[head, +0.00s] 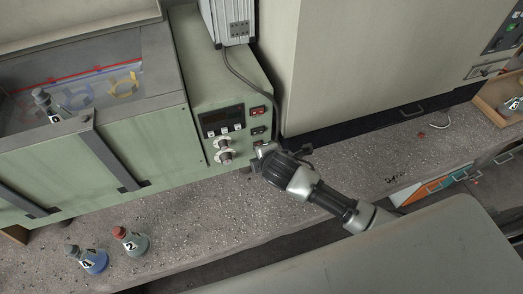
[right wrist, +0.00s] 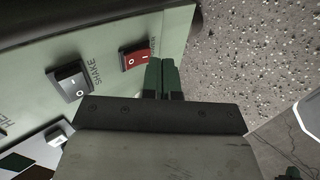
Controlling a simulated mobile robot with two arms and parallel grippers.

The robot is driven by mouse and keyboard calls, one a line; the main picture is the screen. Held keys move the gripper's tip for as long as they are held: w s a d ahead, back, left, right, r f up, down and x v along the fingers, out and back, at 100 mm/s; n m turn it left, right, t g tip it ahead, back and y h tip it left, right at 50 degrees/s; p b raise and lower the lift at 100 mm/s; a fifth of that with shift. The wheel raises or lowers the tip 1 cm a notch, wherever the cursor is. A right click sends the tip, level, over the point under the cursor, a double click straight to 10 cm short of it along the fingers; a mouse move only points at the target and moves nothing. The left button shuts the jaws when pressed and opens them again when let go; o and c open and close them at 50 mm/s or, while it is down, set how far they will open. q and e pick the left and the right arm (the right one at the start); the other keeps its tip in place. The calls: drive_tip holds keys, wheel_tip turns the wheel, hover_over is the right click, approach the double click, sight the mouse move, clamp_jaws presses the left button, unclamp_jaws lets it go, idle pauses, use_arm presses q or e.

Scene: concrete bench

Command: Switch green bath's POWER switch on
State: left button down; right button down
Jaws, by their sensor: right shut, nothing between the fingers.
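The green bath (head: 185,130) stands on the bench, with its control panel at its right end. In the right wrist view, the red POWER switch (right wrist: 135,58) is a rocker with O and I marks. Its label is partly hidden, and I cannot tell which side is pressed in. The black SHAKE switch (right wrist: 72,84) sits beside it. My right gripper (head: 264,151) is at the panel's lower right corner. In the wrist view its shut, empty fingertips (right wrist: 162,63) are just right of the POWER switch; contact is unclear. My left gripper is out of view.
A blue flask (head: 91,262) and a red-capped flask (head: 132,242) stand on the bench at front left. A large pale cabinet (head: 385,60) is right of the bath. The bench at right is mostly clear.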

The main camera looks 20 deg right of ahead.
drive_tip(key=shift+w+f, duration=0.15)
drive_tip(key=shift+w, duration=0.55)
drive_tip(key=shift+w+f+t+b, duration=0.2)
drive_tip(key=shift+t+b, duration=0.25)
drive_tip(key=shift+t, duration=0.35)
drive_tip(key=shift+r, duration=0.15)
